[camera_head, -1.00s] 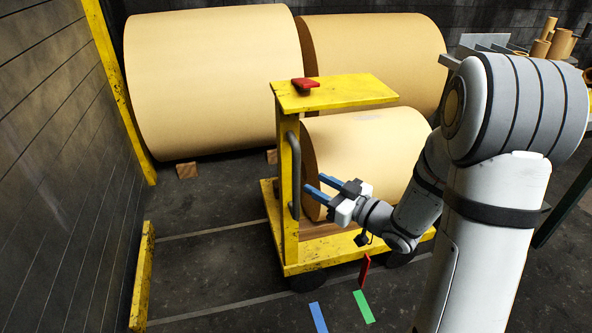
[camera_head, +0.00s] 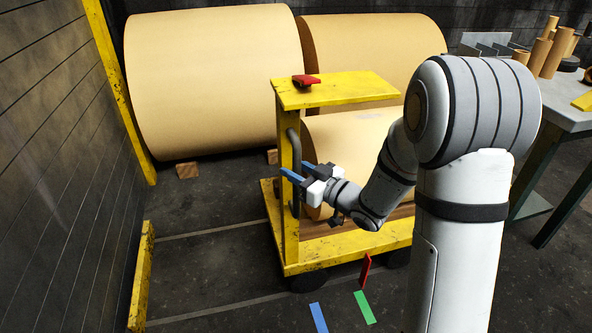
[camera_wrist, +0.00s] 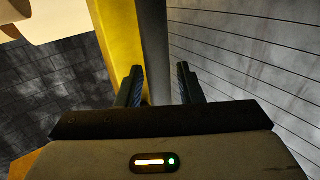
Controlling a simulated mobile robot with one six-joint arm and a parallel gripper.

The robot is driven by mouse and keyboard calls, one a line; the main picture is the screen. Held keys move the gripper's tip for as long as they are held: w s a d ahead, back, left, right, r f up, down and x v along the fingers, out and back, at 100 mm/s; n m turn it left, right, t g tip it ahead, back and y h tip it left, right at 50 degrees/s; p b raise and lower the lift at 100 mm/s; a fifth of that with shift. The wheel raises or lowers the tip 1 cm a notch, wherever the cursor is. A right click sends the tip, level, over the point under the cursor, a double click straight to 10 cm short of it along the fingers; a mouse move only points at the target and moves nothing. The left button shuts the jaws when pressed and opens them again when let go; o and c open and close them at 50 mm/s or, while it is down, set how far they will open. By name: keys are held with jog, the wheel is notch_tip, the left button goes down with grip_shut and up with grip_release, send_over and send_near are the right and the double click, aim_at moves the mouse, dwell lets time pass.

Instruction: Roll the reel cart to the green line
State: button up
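The yellow reel cart (camera_head: 330,252) stands on the floor and carries a tan paper reel (camera_head: 350,138). A grey vertical handle (camera_head: 293,142) runs along its left post; the bar also shows in the wrist view (camera_wrist: 153,40). My gripper (camera_head: 287,174) is at the handle, fingers pointing left. In the wrist view the fingers (camera_wrist: 160,82) are apart, with the bar between them; I cannot tell whether either touches it. The green line (camera_head: 364,307) is a short floor strip near the cart's front edge. A red marker (camera_head: 365,271) is at that edge, just behind the green strip.
A blue strip (camera_head: 318,318) lies left of the green one. Two big reels (camera_head: 215,80) stand behind the cart. A yellow kerb (camera_head: 142,275) and a dark wall (camera_head: 60,170) bound the left. A workbench (camera_head: 570,115) stands at right. Floor left of the cart is clear.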

grip_shut()
jog(key=shift+a, duration=0.1)
jog(key=shift+s+a, duration=0.25)
jog(key=shift+a, duration=0.55)
jog(key=shift+o, duration=0.8)
grip_release()
jog(key=shift+d, duration=0.2)
jog(key=v, duration=0.7)
jog(key=shift+s+d+p, duration=0.25)
jog(key=shift+d+p, duration=0.05)
jog(key=shift+p, duration=0.15)
